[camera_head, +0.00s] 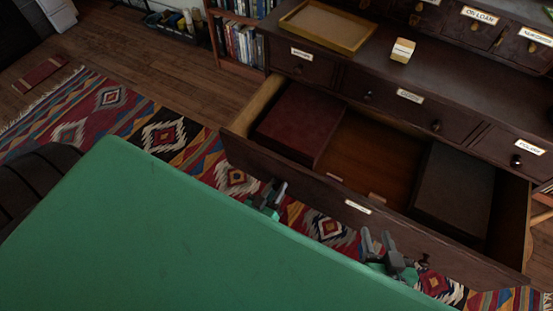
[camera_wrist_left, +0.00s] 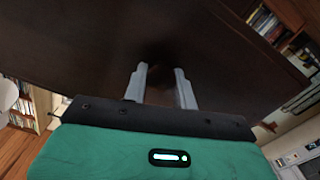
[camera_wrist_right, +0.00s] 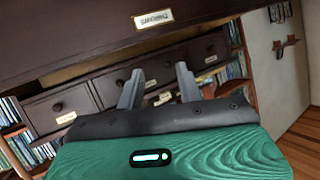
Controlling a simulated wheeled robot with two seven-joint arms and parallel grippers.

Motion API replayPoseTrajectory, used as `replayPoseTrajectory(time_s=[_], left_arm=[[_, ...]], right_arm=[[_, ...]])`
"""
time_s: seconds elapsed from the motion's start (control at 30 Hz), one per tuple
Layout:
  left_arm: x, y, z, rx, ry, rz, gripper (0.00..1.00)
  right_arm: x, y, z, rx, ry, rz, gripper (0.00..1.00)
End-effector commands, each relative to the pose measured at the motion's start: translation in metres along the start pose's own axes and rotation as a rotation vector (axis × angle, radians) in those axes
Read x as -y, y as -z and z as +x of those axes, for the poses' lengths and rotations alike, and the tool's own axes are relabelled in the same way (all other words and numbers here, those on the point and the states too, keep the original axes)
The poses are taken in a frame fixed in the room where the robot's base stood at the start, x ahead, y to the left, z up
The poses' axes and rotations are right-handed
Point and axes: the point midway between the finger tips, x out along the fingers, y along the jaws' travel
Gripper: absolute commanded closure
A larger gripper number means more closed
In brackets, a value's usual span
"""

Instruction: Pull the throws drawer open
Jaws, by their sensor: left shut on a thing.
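A wide lower drawer (camera_head: 320,195) of a dark wooden cabinet stands well pulled out. Its small front label (camera_head: 358,207) is too small to read for sure; a label also shows in the right wrist view (camera_wrist_right: 153,19). My left gripper (camera_head: 268,196) is at the left part of the drawer front. In the left wrist view its fingers (camera_wrist_left: 161,85) close around a dark drawer knob (camera_wrist_left: 160,62), hard to make out against the dark wood. My right gripper (camera_head: 385,244) is in front of the drawer, right of the label, with fingers apart and nothing between them.
A dark red block (camera_head: 299,122) and a dark grey block (camera_head: 455,190) lie inside the drawer. Smaller labelled drawers (camera_head: 400,100) sit above, shut. A tray (camera_head: 328,27) and a small labelled block (camera_head: 403,50) are on top. A patterned rug (camera_head: 165,135) covers the floor.

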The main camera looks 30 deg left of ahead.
Motion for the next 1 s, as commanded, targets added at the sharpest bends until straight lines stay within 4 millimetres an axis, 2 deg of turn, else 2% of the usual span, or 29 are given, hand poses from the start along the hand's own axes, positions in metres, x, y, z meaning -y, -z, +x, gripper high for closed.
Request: replayPoseTrajectory(time_s=[0.1, 0.13, 0.23, 0.5, 0.63, 0.77, 1.0], left_arm=[[0.000, -0.002, -0.001, 0.003, 0.000, 0.000, 1.00], [0.000, -0.002, -0.001, 0.003, 0.000, 0.000, 0.69], [0.000, -0.001, -0.001, 0.003, 0.000, 0.000, 0.51], [0.000, -0.001, -0.001, 0.001, 0.000, 0.000, 0.51], [0.000, -0.001, -0.009, 0.003, 0.001, 0.001, 0.51], [0.000, 0.000, -0.031, 0.005, 0.001, 0.001, 0.51], [0.000, 0.000, -0.088, 0.006, 0.001, 0.000, 0.51]], right_arm=[[0.000, 0.000, 0.000, -0.001, 0.000, 0.000, 0.64], [0.000, 0.000, 0.000, -0.001, 0.000, 0.000, 0.64], [0.000, 0.000, 0.000, -0.001, 0.000, 0.000, 0.64], [0.000, 0.000, 0.000, -0.002, 0.000, 0.000, 0.64], [0.000, 0.000, -0.001, 0.007, -0.001, 0.000, 0.64], [-0.005, 0.001, -0.003, 0.047, -0.014, -0.006, 0.64], [-0.015, -0.001, -0.007, 0.125, -0.039, -0.013, 0.64]])
